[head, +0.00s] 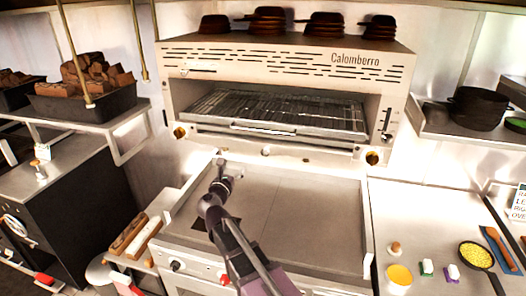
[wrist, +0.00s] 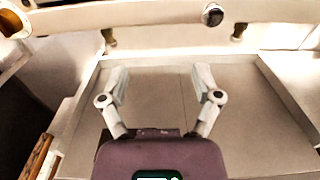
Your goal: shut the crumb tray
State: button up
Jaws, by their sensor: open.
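The cream grill (head: 290,65) marked "Calomberro" has a wire rack with a front bar in its open mouth. A pale strip (head: 320,145) runs under the mouth, between two brass knobs; I cannot tell surely whether it is the crumb tray's front or how far out it stands. In the wrist view a pale panel (wrist: 130,14) crosses the top, ahead of the fingers. My gripper (head: 222,168) is over the left rear of the flat griddle, below the grill. In the wrist view my gripper (wrist: 160,82) has its fingers apart with nothing between them.
The griddle plate (head: 300,215) is bare, with raised side walls. Brown dishes (head: 265,20) are stacked on the grill. A counter (head: 425,220) at right holds a pan of yellow food (head: 476,255) and small items. A loaf bin (head: 85,103) stands on the left shelf.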

send_near(265, 152)
jog(key=v, duration=0.3)
jog(key=shift+a, duration=0.1)
jog(key=x, duration=1.2)
jog(key=shift+w+f, duration=0.1)
jog(key=shift+w, duration=0.3)
jog(key=shift+w+d, duration=0.3)
jog(key=shift+w, duration=0.15)
